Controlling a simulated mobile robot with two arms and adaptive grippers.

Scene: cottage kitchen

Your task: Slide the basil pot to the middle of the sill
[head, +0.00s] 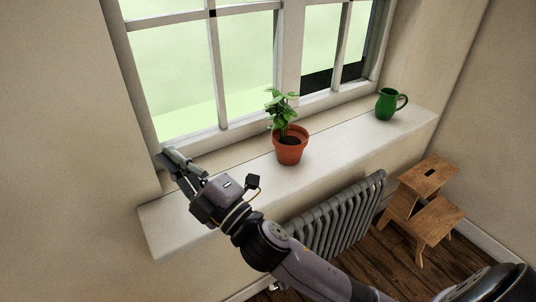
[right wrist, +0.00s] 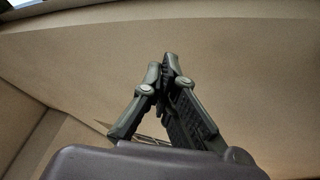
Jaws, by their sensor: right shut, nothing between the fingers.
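The basil pot (head: 290,146) is a terracotta pot with a green leafy plant, upright on the white sill (head: 345,136) near its middle. My right gripper (head: 170,158) is over the left end of the sill, close to the window frame's lower left corner. It is well to the left of the pot and apart from it. Its fingers are shut and empty; they also show closed together in the right wrist view (right wrist: 166,62). The pot is not visible in the right wrist view. My left gripper is not in view.
A green jug (head: 386,104) stands on the sill to the right of the pot. The sill is bare between the pot and the jug. The window (head: 200,75) rises behind. Below are a grey radiator (head: 340,216) and a wooden step stool (head: 428,205).

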